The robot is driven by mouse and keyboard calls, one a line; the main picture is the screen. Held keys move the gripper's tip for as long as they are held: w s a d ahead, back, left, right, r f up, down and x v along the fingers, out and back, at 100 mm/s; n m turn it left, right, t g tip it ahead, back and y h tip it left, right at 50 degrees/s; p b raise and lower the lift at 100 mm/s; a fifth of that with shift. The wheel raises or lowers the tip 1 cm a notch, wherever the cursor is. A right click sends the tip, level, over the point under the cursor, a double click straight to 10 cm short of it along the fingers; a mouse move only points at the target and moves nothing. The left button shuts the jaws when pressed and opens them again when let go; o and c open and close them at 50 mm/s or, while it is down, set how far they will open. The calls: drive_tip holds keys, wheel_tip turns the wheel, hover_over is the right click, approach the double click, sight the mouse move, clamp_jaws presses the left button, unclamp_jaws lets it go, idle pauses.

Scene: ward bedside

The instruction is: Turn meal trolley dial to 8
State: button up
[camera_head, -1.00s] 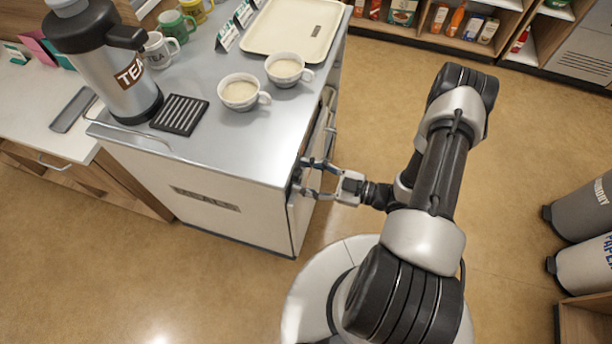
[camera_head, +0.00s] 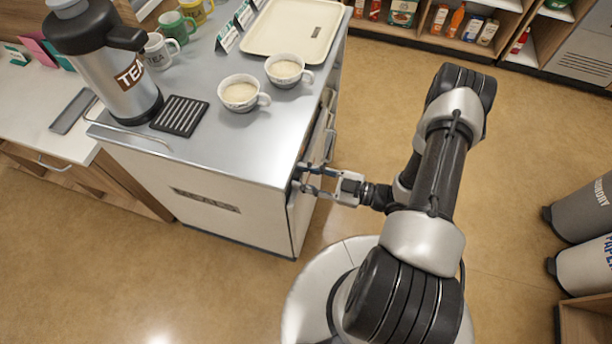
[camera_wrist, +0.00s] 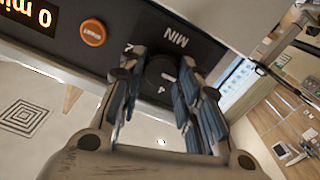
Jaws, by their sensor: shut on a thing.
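The meal trolley (camera_head: 190,200) stands at the left in the head view, with its grey top and white front. My gripper (camera_head: 303,180) is at the trolley's right side, level with its upper part. In the wrist view the dark round dial (camera_wrist: 161,74) sits on a black panel, between the two fingers of my gripper (camera_wrist: 163,88). The fingers are shut on the dial from both sides.
An orange START button (camera_wrist: 93,32) and a lit display (camera_wrist: 28,12) reading "0 mi" are on the same panel. Two filled cups (camera_head: 240,92), a tea urn (camera_head: 110,70) and a cream tray (camera_head: 293,25) stand on the trolley. The floor right of the trolley is open.

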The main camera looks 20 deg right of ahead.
drive_tip(key=shift+m, duration=0.3)
drive_tip(key=m, duration=1.5)
drive_tip(key=m+p, duration=0.1)
drive_tip(key=m, duration=0.7)
drive_tip(key=shift+w+d+f, duration=0.15)
drive_tip(key=shift+f, duration=0.1)
idle(0.5)
drive_tip(key=o, duration=1.1)
drive_tip(key=shift+c, duration=0.2)
drive_tip(key=shift+d, duration=0.1)
drive_tip(key=v, duration=1.2)
